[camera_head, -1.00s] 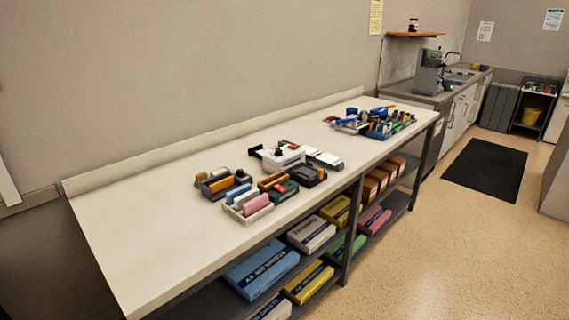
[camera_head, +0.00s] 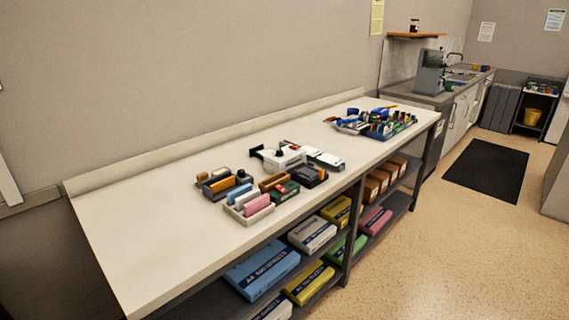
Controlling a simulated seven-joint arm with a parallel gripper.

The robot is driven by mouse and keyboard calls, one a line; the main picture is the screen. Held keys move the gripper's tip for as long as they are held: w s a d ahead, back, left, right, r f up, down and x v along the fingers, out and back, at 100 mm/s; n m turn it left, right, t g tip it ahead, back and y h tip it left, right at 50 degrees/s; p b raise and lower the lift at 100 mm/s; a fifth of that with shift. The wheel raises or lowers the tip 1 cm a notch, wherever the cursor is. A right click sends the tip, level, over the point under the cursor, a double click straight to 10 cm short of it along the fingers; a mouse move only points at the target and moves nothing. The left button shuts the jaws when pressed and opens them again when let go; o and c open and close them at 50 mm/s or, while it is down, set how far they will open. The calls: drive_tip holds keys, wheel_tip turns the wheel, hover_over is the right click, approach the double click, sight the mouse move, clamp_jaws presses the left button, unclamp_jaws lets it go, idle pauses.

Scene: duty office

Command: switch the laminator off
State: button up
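A white device with dark parts (camera_head: 283,160) stands mid-counter among office items; it may be the laminator, but it is too small to be sure. A flat white and dark piece (camera_head: 325,158) lies against its right side. No switch or indicator light can be made out. My gripper is not in view, and no part of my arm shows.
The long white counter (camera_head: 130,240) is bare at its left end. Trays of stationery (camera_head: 248,206) stand in front of the device, and more clutter (camera_head: 378,122) lies at the far end. Paper packs (camera_head: 262,270) fill the shelves below. A black mat (camera_head: 487,168) lies on open floor.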

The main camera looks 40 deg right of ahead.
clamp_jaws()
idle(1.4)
